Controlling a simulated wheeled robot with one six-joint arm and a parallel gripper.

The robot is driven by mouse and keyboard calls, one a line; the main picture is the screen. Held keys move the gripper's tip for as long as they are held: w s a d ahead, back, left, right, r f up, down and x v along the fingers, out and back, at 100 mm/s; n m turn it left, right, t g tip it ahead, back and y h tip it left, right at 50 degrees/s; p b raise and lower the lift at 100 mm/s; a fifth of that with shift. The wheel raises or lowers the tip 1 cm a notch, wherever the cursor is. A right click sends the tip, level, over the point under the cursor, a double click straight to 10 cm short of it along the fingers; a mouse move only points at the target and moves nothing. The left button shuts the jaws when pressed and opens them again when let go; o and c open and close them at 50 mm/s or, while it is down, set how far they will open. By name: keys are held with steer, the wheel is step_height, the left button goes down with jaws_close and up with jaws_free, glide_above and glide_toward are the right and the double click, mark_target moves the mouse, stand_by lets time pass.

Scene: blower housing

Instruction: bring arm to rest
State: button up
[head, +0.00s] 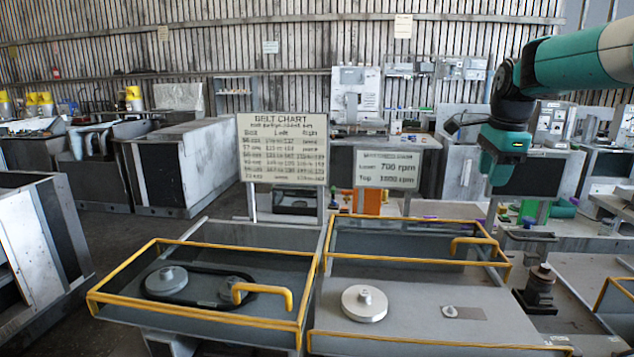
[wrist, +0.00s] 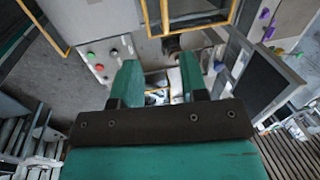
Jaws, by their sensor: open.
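My teal and black arm (head: 575,62) reaches in from the upper right of the head view. It bends down at a dark wrist joint, with my gripper (head: 497,172) hanging high over the right side of the benches. In the wrist view my gripper (wrist: 160,78) shows two teal fingers apart, with nothing held between them. Below the fingers the wrist view shows a panel with red and green buttons (wrist: 100,62) and a dark flat screen or plate (wrist: 265,85).
Two yellow-railed trays stand in front: the left tray (head: 205,321) holds pulleys and a black belt (head: 150,290), the right tray (head: 415,348) a round pulley (head: 364,303). A belt chart sign (head: 283,148) and an rpm sign (head: 388,168) stand behind. A dark post (head: 540,285) stands at right.

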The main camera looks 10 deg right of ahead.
steer(key=s+a+f+n+y, duration=0.1)
steer(key=s+a+n, duration=0.55)
steer(key=a, duration=0.35)
steer(key=s+a+f+n+y, duration=0.1)
steer(key=s+a+f+n, duration=0.1)
steer(key=s+a+n, duration=0.55)
steer(key=s+a+f+n+g+y, duration=0.1)
steer(key=s+a+f+n, duration=0.1)
steer(key=s+a+n, duration=0.4)
steer(key=s+a+f+n+g+y, duration=0.1)
steer(key=s+a+f+n, duration=0.2)
steer(key=s, duration=0.9)
steer(key=a+n, duration=0.2)
steer(key=n, duration=0.2)
steer(key=shift+s+a+n+y, duration=0.3)
steer(key=shift+s+a+y, duration=0.05)
steer(key=shift+y, duration=0.05)
